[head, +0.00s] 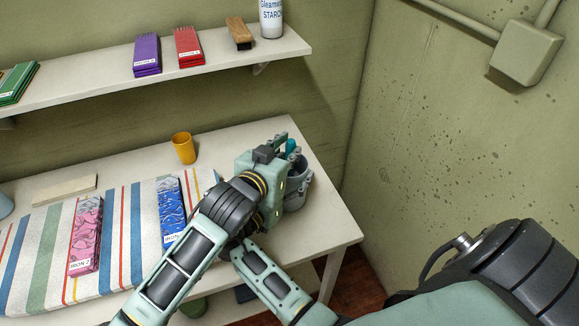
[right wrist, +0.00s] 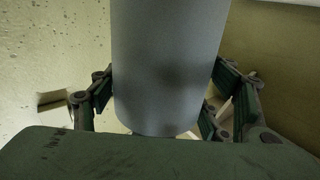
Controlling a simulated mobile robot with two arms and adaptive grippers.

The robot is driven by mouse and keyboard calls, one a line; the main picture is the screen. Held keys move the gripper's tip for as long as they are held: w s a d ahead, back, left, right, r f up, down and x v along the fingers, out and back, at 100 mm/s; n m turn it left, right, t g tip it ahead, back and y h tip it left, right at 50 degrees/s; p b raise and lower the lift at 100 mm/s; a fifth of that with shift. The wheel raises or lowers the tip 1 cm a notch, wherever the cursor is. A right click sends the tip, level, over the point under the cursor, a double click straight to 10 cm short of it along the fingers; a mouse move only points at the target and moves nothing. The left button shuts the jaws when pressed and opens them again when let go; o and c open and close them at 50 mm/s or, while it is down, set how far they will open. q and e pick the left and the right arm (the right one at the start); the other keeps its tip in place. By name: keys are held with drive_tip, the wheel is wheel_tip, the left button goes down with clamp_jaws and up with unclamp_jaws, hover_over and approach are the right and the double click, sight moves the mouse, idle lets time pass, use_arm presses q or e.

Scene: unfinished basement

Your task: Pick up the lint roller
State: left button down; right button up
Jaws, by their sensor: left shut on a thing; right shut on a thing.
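A teal handle-like piece (head: 291,147), which looks like part of the lint roller, rises above a grey cup (head: 297,194) near the table's right end. The rest of it is hidden. My left gripper (head: 294,157) reaches over the cup, with its fingers closed around the teal piece. Its own body covers much of the grasp. In the right wrist view, my right gripper (right wrist: 165,100) is shut on a smooth grey cylinder (right wrist: 165,65), one finger on each side. I cannot tell for sure whether this is the same grey cup.
A yellow cup (head: 183,148) stands behind and left of my left gripper. A striped cloth (head: 46,250) with pink (head: 85,235) and blue boxes (head: 171,212) covers the table's left. A shelf (head: 205,62) holds several items above. The speckled wall (head: 440,130) is at right.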

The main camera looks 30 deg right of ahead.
use_arm(q)
drive_tip(key=shift+r, duration=0.1)
wheel_tip(320, 180, up, 18)
idle(0.4)
use_arm(e)
drive_tip(key=o, duration=1.2)
drive_tip(key=shift+o, duration=0.3)
